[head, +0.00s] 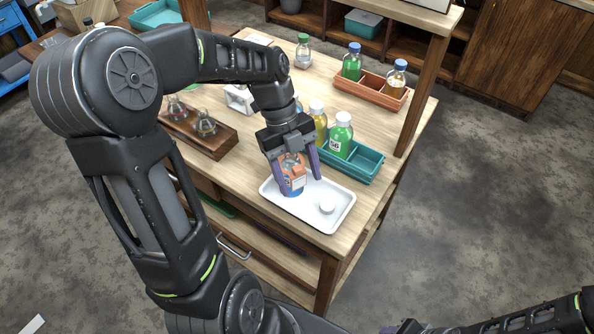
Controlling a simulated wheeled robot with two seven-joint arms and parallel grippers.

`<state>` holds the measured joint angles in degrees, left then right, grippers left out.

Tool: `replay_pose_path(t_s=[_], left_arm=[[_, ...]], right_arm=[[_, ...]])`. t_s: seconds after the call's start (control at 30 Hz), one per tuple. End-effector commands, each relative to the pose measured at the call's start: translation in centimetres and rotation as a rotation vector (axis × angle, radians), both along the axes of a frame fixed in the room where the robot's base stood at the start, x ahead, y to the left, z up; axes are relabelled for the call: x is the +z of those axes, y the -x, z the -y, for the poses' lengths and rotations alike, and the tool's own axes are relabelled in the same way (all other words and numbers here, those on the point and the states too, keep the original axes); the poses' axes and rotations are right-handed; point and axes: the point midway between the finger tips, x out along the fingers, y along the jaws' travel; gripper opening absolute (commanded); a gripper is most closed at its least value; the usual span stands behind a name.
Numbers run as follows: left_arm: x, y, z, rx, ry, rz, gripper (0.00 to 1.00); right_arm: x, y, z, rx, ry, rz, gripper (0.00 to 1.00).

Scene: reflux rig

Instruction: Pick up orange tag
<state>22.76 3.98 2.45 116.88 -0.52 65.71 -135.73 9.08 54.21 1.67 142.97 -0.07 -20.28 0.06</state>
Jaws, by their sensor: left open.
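An orange piece (291,160), which looks like the orange tag, sits at the upper part of a small bottle with a white label and a blue lower part (292,191). The bottle stands on a white tray (345,199) near the table's front corner. My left gripper (297,178) reaches down over it, its purple fingers open on either side of the bottle. The fingers and wrist hide part of the orange piece, and I cannot tell whether they touch it. My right gripper (408,327) shows only partly at the bottom edge.
A small white round piece (327,207) lies on the tray. A teal rack (367,169) with green and yellow bottles stands close behind it. A wooden rack (215,146) with flasks is to the left. An orange rack (392,105) and a wooden post (425,90) stand further right.

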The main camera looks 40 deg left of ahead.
Motion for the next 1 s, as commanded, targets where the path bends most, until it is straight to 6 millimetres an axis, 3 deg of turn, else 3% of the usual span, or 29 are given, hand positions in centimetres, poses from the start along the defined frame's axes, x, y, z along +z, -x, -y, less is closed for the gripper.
replay_pose_path(t_s=[0.17, 0.7, 1.0], left_arm=[[-1.11, 0.16, 0.45, 0.0, 0.0, 0.0, 0.62], [-1.09, 0.13, 0.42, 0.0, 0.0, 0.001, 0.62], [-1.09, 0.13, 0.42, 0.0, 0.0, 0.001, 0.38]], right_arm=[[0.14, 0.02, 0.01, 0.0, 0.0, -0.001, 0.36], [0.1, 0.02, 0.01, 0.0, 0.0, -0.001, 0.36], [0.1, 0.02, 0.01, 0.0, 0.0, -0.001, 0.36]])
